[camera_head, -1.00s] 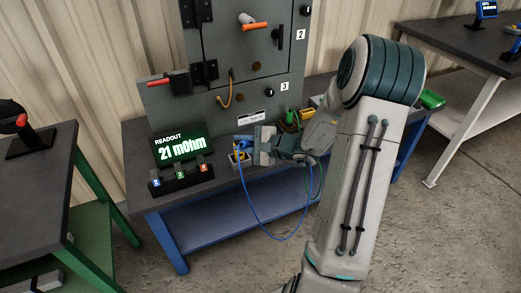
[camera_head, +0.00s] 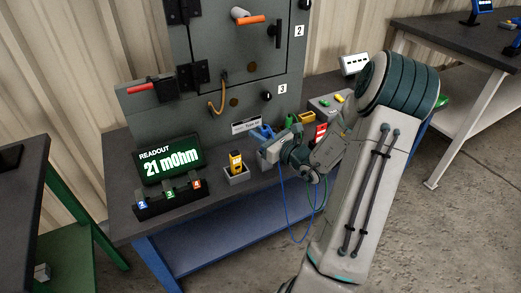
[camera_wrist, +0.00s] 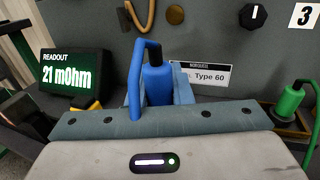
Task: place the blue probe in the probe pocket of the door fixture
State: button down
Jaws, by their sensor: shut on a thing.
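The blue probe (camera_head: 265,132) is held upright in my gripper (camera_head: 274,150), in front of the grey door fixture (camera_head: 190,120). In the wrist view the blue probe (camera_wrist: 158,82) stands up between the jaws of my gripper (camera_wrist: 158,105), with its blue cable looping over to the left and down. Its lower end is hidden by the gripper. A small grey open box (camera_head: 236,175) on the bench, left of my gripper, has a yellow and black object (camera_head: 236,161) standing in it. I cannot tell which holder is the probe pocket.
The readout (camera_head: 171,162) shows 21 mOhm on the bench at left. A green probe (camera_wrist: 289,101) stands in a holder at right, close to my gripper. A Type 60 label (camera_wrist: 202,75) is on the panel behind. Blue and green cables hang below the bench edge.

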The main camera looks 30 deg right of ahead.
notch_tip(320, 180, down, 4)
jog(key=shift+f+b, duration=0.2)
jog(key=shift+b, duration=0.4)
jog(key=c, duration=1.3)
grip_release()
jog(key=shift+r, duration=0.1)
